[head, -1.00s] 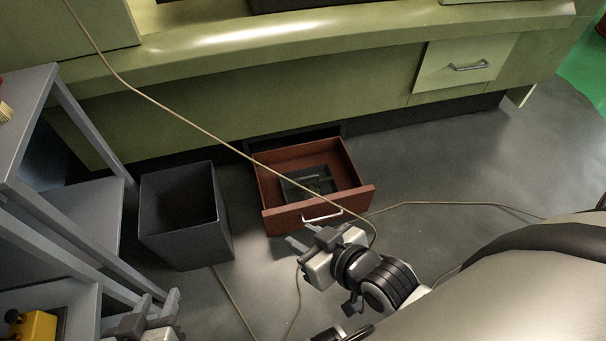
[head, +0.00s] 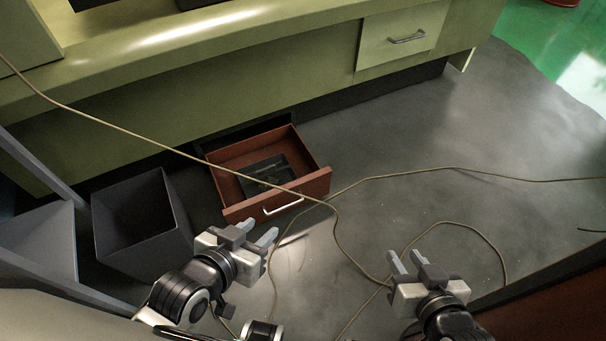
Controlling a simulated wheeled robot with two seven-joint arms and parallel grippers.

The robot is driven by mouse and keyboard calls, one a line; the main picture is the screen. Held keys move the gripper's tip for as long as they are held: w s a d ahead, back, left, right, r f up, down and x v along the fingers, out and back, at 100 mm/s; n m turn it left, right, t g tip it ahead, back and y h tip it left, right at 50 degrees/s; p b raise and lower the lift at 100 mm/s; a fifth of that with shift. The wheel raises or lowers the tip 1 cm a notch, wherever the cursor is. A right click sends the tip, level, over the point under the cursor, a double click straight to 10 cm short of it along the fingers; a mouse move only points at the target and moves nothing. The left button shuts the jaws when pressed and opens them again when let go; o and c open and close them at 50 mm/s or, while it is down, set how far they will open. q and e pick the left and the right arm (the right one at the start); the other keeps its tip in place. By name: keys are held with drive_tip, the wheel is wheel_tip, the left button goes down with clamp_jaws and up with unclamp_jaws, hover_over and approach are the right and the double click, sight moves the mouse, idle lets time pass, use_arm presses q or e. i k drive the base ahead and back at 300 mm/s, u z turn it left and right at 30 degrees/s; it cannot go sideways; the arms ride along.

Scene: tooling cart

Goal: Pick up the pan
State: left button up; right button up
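I cannot make out a clear pan in the head view. A dark, flat, square object (head: 254,175) lies inside the open red-brown drawer (head: 317,184); I cannot tell whether it is a pan. My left gripper (head: 263,230) is open and empty, in front of the drawer and nearer to me. My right gripper (head: 404,256) is open and empty above the floor, to the right of the drawer. Neither gripper appears to touch anything.
A dark open bin (head: 170,225) stands left of the drawer. A green cabinet (head: 240,100) runs behind. Grey shelving (head: 35,235) is at left, a brown panel (head: 560,305) at lower right. Thin cables (head: 450,169) cross the view. The grey floor (head: 480,130) at right is mostly clear.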

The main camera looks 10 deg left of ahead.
sight(275, 169)
drive_tip(key=i, duration=1.3)
drive_tip(key=u, duration=2.6)
